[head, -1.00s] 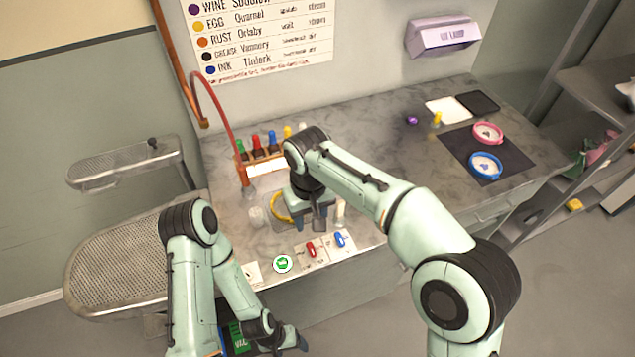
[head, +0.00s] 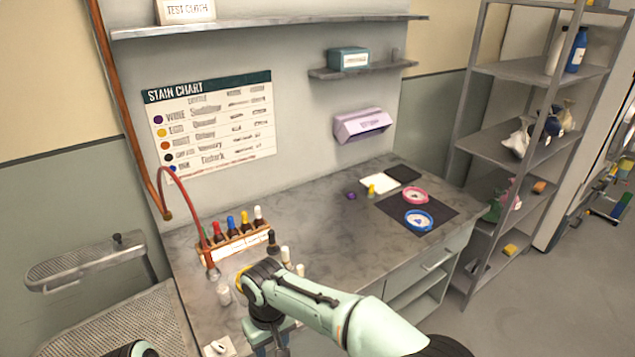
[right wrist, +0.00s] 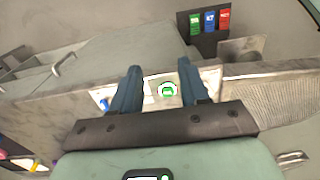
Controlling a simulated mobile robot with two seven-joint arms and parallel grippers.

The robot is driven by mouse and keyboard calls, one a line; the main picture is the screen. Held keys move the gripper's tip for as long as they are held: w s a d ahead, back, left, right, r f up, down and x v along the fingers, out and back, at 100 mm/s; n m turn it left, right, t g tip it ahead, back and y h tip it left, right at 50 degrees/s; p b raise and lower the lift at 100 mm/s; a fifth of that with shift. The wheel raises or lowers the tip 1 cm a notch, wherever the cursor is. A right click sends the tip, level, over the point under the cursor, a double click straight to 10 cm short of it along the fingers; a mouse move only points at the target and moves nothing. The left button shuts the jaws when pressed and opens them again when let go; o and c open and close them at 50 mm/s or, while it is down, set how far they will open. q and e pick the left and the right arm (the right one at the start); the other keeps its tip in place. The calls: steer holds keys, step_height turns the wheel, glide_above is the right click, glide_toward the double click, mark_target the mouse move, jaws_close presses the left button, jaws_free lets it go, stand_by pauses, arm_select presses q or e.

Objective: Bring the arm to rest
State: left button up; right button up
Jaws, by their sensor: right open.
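My right arm reaches in from the bottom right of the head view over the front of the marble counter (head: 330,225). Its gripper (head: 277,347) points down at the bottom edge of that view, partly cut off. In the right wrist view, the two fingers of my right gripper (right wrist: 160,88) are spread apart with nothing held between them. A round green-and-white marker (right wrist: 168,90) on a pale card shows in the gap, beyond the fingertips. Of my left arm only a small piece shows at the bottom left of the head view; its gripper is out of sight.
A rack of coloured-cap bottles (head: 235,243) and loose bottles (head: 285,258) stand close to my right arm. A red hose (head: 190,205) rises behind. Pink (head: 415,195) and blue (head: 418,220) rings lie on a dark mat. Grey shelves (head: 525,140) stand at right.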

steer(key=d+f+m+g+y, duration=0.1)
steer(key=d+f, duration=0.2)
steer(key=f, duration=0.4)
steer(key=s+d+f+m+y, duration=0.1)
steer(key=d+f, duration=0.2)
steer(key=f, duration=0.5)
steer(key=d+f+m+g, duration=0.1)
steer(key=d+f, duration=0.3)
steer(key=f, duration=0.3)
steer(key=s+d+f+m, duration=0.2)
steer(key=s+d+f, duration=0.2)
steer(key=s, duration=0.2)
steer(key=s+d+f+m+t+y, duration=0.1)
steer(key=s+d+f+m, duration=0.2)
steer(key=s, duration=0.3)
steer(key=s+d+f+m, duration=0.2)
steer(key=s+d+f, duration=0.3)
steer(key=s, duration=0.2)
steer(key=shift+f+m+t, duration=0.25)
steer(key=shift+m+t, duration=0.15)
